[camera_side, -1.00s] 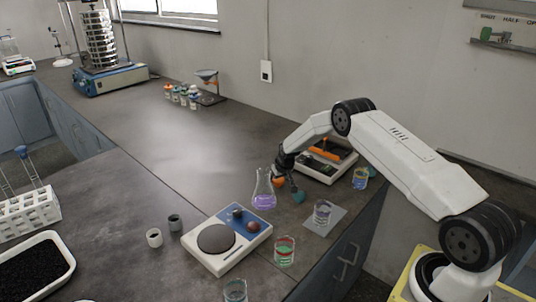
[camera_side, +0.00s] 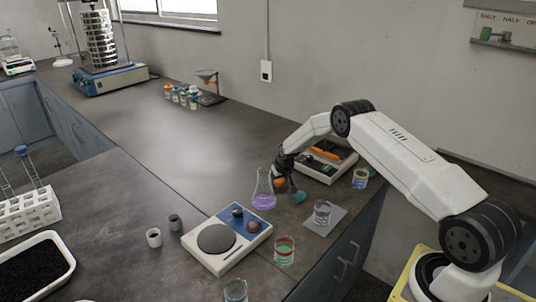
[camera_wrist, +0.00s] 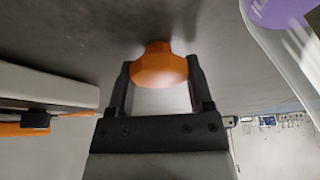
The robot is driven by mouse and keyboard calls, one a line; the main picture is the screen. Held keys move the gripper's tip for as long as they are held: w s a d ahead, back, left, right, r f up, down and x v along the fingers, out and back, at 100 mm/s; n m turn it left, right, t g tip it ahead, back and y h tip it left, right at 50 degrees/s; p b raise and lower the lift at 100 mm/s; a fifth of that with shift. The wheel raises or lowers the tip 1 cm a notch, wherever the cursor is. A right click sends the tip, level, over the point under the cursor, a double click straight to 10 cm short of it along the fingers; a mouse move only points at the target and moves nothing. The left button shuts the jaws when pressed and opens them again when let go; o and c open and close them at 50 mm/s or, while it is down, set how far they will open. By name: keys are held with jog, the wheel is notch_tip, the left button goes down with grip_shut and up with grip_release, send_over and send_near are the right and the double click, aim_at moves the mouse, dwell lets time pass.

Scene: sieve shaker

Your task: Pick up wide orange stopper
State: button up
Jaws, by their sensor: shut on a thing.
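The wide orange stopper (camera_wrist: 158,66) is between the two fingers of my gripper (camera_wrist: 160,80) in the wrist view, with a finger against each side. My gripper is shut on it. In the side view, the orange stopper (camera_side: 280,183) shows at the gripper's tip, just right of the flask with purple liquid (camera_side: 264,190). The side view does not clearly show whether the stopper touches the bench. A teal stopper (camera_side: 298,197) is close by at the lower right.
A hotplate stirrer (camera_side: 217,240) stands in front of the flask. A white device with an orange part (camera_side: 325,160) stands behind my gripper. Beakers with red-green (camera_side: 284,251) and blue (camera_side: 360,178) contents stand nearby. The bench at centre left is clear.

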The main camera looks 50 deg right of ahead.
jog(key=shift+r, duration=0.15)
jog(key=shift+r, duration=0.35)
notch_tip(320, 180, up, 2)
jog(key=shift+s+r, duration=0.1)
jog(key=shift+r, duration=0.15)
jog(key=s+a+r, duration=0.2)
jog(key=s+r, duration=0.2)
jog(key=s, duration=0.2)
jog(key=s+a+r, duration=0.2)
jog(key=s+r, duration=0.3)
jog(key=s, duration=0.2)
jog(key=shift+a+r, duration=0.25)
jog(key=shift+a, duration=0.1)
dwell(0.3)
